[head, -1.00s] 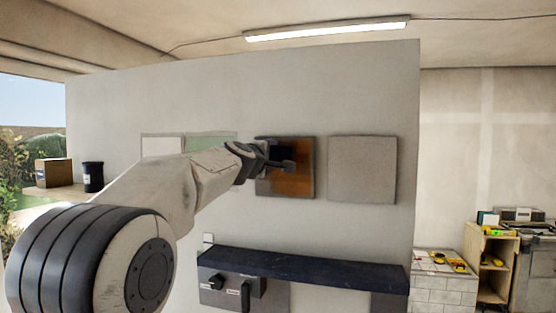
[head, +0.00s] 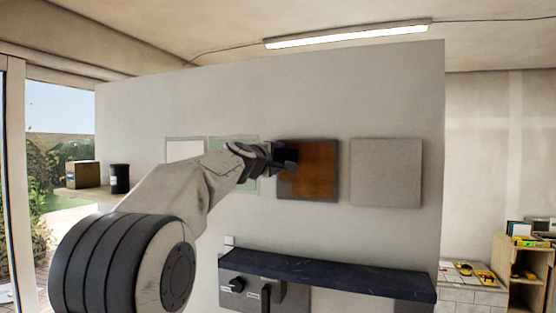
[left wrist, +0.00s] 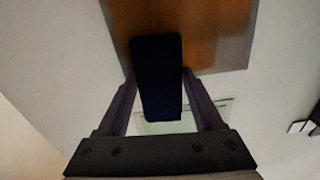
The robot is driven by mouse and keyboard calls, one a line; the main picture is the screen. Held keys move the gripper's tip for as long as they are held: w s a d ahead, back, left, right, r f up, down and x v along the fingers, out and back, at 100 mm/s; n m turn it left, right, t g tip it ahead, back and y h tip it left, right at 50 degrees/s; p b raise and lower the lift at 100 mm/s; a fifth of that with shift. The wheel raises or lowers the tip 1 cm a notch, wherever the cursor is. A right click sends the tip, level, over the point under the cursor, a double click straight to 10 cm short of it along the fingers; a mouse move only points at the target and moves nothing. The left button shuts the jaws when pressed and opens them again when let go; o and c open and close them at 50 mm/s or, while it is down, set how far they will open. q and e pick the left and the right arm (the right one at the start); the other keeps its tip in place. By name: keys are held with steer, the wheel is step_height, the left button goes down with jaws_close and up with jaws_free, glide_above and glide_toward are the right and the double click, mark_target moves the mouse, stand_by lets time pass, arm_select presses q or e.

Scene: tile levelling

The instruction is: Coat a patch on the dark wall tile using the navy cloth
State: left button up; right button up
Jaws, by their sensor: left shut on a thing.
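The dark wall tile (head: 318,185) hangs on the grey wall; a glossy orange-brown area covers most of its visible face, with darker brown along the top. My left gripper (head: 284,157) is at the tile's upper left part and hides some of its left edge. In the left wrist view my left gripper (left wrist: 158,88) is shut on the navy cloth (left wrist: 158,65), a dark block-like pad that overlaps the tile's orange face (left wrist: 215,35). I cannot tell whether the cloth touches the tile. My right gripper is not in view.
A plain grey tile (head: 386,173) hangs to the right, and a pale green panel (head: 246,186) and white panel (head: 184,150) to the left. A dark shelf (head: 330,274) runs below. A wooden cabinet (head: 518,258) stands at far right.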

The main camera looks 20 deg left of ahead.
mark_target(277, 158)
arm_select(q)
steer(key=shift+s, duration=0.15)
steer(key=shift+s+f+b, duration=0.1)
steer(key=shift+s+b, duration=0.2)
steer(key=shift+b, duration=0.05)
steer(key=s+b, duration=0.1)
steer(key=s, duration=0.2)
steer(key=shift+s+a+b, duration=0.1)
steer(key=shift+s+b, duration=0.15)
steer(key=shift+b, duration=0.05)
steer(key=shift+s, duration=0.8)
steer(key=s+b, duration=0.1)
steer(key=s, duration=0.2)
steer(key=shift+b, duration=0.3)
